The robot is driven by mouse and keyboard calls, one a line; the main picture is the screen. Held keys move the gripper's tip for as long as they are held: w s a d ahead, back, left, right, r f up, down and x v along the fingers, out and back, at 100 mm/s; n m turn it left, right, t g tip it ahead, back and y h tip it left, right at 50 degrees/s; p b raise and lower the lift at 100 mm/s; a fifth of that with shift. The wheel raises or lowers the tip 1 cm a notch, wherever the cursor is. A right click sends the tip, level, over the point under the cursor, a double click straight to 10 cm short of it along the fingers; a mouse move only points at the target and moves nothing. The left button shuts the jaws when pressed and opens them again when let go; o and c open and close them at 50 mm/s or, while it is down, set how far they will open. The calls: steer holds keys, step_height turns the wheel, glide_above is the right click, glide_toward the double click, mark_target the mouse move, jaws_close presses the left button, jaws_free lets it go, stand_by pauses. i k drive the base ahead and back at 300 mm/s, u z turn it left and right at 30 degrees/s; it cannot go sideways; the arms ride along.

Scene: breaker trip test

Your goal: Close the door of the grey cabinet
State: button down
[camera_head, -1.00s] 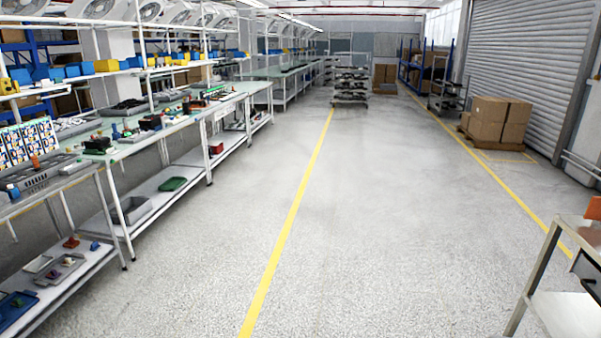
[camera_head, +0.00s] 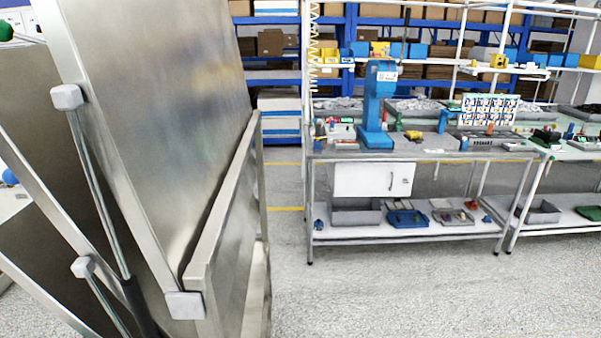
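No cabinet that I can surely name as the grey cabinet shows. A large grey brushed-metal unit (camera_head: 235,265) stands close by on the left. A broad metal panel (camera_head: 165,110) stands raised and tilted on it, with struts (camera_head: 95,185) at its side. I cannot tell whether this is the cabinet and its door. A small white cabinet (camera_head: 352,180) with a dark handle hangs under the workbench, and its front looks shut. My gripper is not in view.
A workbench (camera_head: 430,152) with a blue press (camera_head: 377,105) stands ahead to the right, trays on its lower shelf. Blue racks (camera_head: 278,74) with boxes stand behind. The speckled floor (camera_head: 400,290) in front of the bench is clear. The metal unit blocks the left.

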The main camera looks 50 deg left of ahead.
mark_target(351, 178)
steer(key=u, duration=1.4)
steer(key=i, duration=3.85)
steer(key=u, duration=0.25)
